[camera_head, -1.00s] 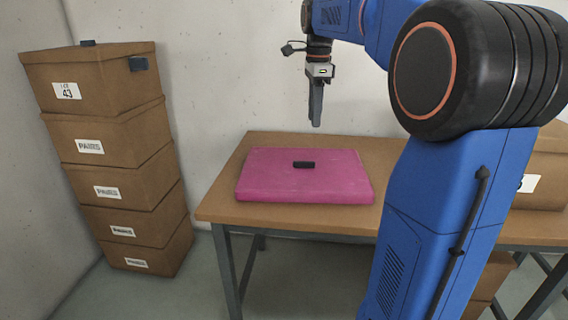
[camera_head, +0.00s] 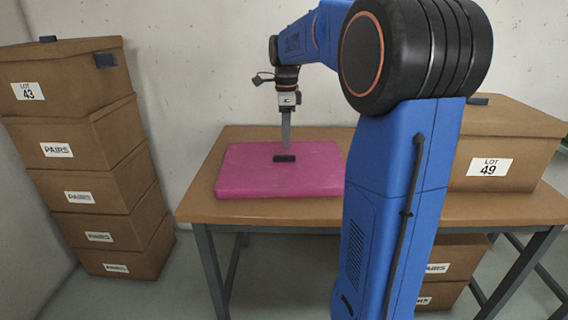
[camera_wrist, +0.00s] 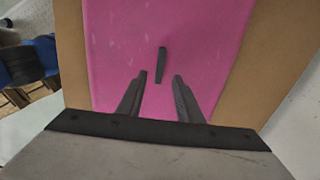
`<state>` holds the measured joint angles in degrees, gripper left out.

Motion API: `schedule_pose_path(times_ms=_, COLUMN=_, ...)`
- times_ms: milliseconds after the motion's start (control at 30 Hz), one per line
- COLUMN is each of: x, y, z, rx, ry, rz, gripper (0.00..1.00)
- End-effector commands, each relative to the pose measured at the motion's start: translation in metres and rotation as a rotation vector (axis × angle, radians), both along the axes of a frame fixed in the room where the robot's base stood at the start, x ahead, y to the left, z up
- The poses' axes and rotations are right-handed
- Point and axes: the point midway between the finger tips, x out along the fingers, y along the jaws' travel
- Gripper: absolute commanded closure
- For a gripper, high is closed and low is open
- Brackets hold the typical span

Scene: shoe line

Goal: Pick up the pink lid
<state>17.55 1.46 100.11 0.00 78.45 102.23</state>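The pink lid (camera_head: 240,181) lies flat on the brown table, with a small black handle (camera_head: 285,158) on its top. The lid also shows in the wrist view (camera_wrist: 118,45), with the handle (camera_wrist: 161,66) upright in the picture just beyond my fingertips. My gripper (camera_head: 286,149) points down over the lid, close to the handle in the head view. In the wrist view its two fingers (camera_wrist: 160,75) are apart with nothing between them, and the handle lies roughly in line with the gap. I cannot tell the exact height of the fingertips above the handle.
The table (camera_head: 212,148) has bare wood around the lid. A cardboard box labelled LOT 49 (camera_head: 514,145) stands on its right part. A tall stack of boxes (camera_head: 90,135) stands at the left. More boxes (camera_head: 447,252) sit below the table. A wall is behind.

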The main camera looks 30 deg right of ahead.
Motion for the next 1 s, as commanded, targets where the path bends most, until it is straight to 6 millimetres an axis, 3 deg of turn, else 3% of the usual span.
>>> schedule_pose_path(times_ms=233, x=0.0, y=0.001, z=-0.015, rx=0.0, ry=0.001, rz=0.0, gripper=0.67)
schedule_pose_path(times_ms=600, x=0.002, y=0.005, z=-0.057, rx=0.0, ry=0.0, rz=0.0, gripper=0.67)
schedule_pose_path(times_ms=867, x=0.002, y=0.005, z=-0.06, rx=0.0, ry=-0.001, rz=0.0, gripper=0.67)
schedule_pose_path(times_ms=1000, x=0.002, y=0.005, z=-0.06, rx=0.0, ry=-0.001, rz=0.0, gripper=0.96)
